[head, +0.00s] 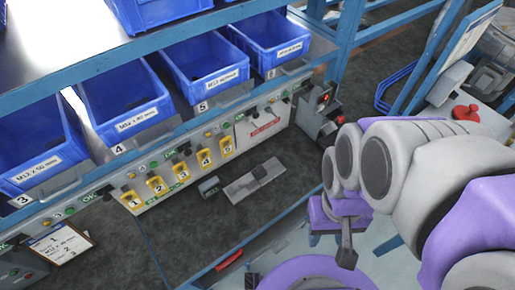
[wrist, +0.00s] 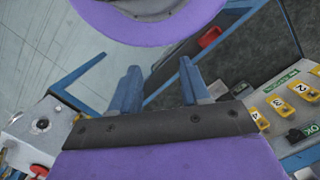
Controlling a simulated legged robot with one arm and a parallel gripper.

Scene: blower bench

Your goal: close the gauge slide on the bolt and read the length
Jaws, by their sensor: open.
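The gauge (head: 240,190) is a flat grey plate with a dark sliding block (head: 260,172), lying on the dark bench top in the head view. A small grey box (head: 209,186) lies just left of it; I cannot read it. I cannot make out a bolt on the gauge. My gripper (head: 346,245) hangs to the right of the gauge, apart from it, beyond the bench's front edge. In the wrist view my gripper (wrist: 158,85) is open, with its two blue-grey fingers apart and nothing between them.
Blue bins (head: 125,105) of bolts stand on a shelf above the bench. Yellow numbered holders (head: 180,172) line the panel below them. A control box with a red display (head: 322,100) stands right of the gauge. A card (head: 60,243) lies at left.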

